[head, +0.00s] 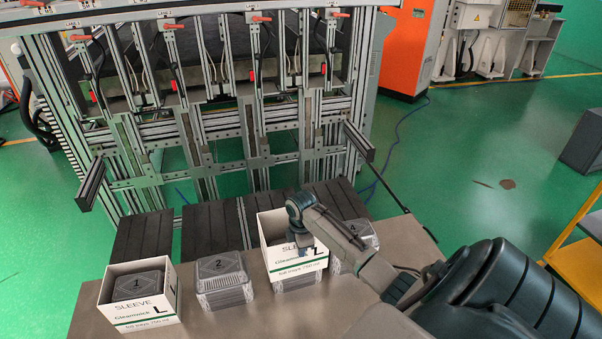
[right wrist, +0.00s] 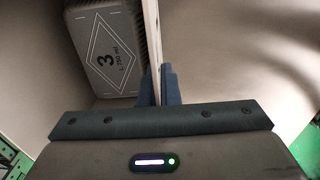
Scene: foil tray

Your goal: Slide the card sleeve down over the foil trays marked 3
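A white card sleeve (head: 285,264) with a green stripe stands around the upper part of the third foil stack (head: 296,283), whose lower part shows below the sleeve's edge. My right gripper (head: 306,243) is shut on the sleeve's wall. In the right wrist view the wall (right wrist: 151,45) runs edge-on up from between the blue fingers (right wrist: 160,88). The tray lid marked 3 (right wrist: 105,50) lies left of that wall, inside the sleeve. In the head view my wrist and the sleeve hide this lid. My left gripper is not in view.
At left, another sleeve (head: 146,318) surrounds the trays marked 1 (head: 138,284). Bare stacks marked 2 (head: 221,268) and 4 (head: 352,231) stand on either side of the held sleeve. Dark slatted lanes (head: 210,228) and a metal frame lie behind. The table front (head: 260,320) is clear.

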